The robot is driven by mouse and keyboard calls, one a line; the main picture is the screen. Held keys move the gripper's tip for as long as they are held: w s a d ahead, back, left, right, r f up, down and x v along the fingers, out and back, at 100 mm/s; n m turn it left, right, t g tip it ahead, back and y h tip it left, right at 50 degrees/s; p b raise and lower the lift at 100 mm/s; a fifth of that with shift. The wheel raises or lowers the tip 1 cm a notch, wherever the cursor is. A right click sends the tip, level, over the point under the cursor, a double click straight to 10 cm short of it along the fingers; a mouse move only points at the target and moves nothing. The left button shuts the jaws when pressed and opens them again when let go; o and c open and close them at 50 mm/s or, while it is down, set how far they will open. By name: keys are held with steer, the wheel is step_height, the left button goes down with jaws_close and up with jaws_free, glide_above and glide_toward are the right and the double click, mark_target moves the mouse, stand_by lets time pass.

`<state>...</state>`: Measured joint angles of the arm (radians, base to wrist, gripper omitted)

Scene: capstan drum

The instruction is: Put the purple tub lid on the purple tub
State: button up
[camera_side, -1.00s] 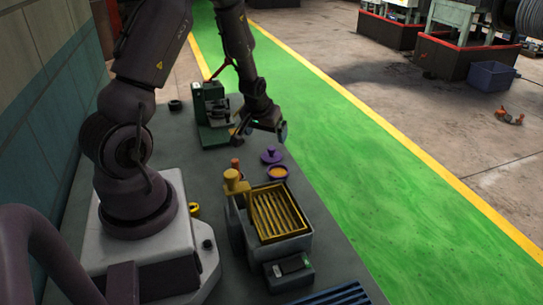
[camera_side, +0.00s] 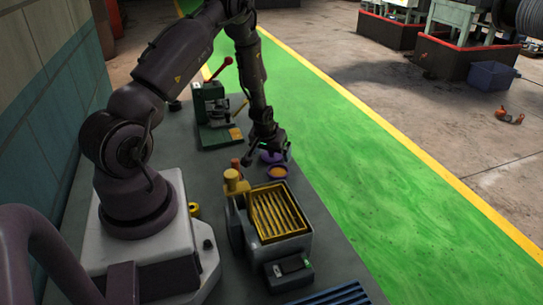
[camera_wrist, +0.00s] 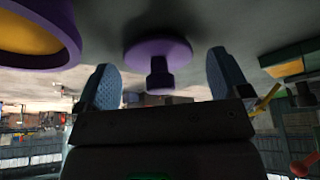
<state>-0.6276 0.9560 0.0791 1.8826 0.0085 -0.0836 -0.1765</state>
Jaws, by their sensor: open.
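The purple tub lid (camera_wrist: 158,52) lies on the grey bench, a round disc with a knob. In the wrist view its knob points toward my gripper (camera_wrist: 163,80), between and beyond the two blue-grey fingers. The fingers are wide apart and hold nothing. In the side view the lid (camera_side: 268,157) is mostly hidden behind my gripper (camera_side: 267,157). The purple tub (camera_side: 277,172) stands just in front of the lid, with orange-yellow contents; it also shows large at the upper left of the wrist view (camera_wrist: 68,56). The tub is uncovered.
A grey machine with a yellow slatted tray (camera_side: 278,212) stands in front of the tub. A yellow cylinder (camera_side: 236,182) and an orange-topped piece (camera_side: 236,164) are left of it. A green press with a red lever (camera_side: 213,115) stands behind.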

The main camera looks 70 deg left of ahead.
steer(key=c, duration=1)
steer(key=shift+r, duration=0.1)
steer(key=shift+c, duration=0.2)
steer(key=shift+r, duration=0.6)
steer(key=s+d+r, duration=0.9)
steer(key=s+r, duration=0.1)
steer(key=r, duration=0.1)
glide_above(281, 169)
steer(key=s+d, duration=0.1)
steer(key=shift+m, duration=0.3)
steer(key=f, duration=0.5)
steer(key=shift+s+d, duration=0.15)
steer(key=shift+s, duration=0.05)
steer(key=shift+f, duration=1.95)
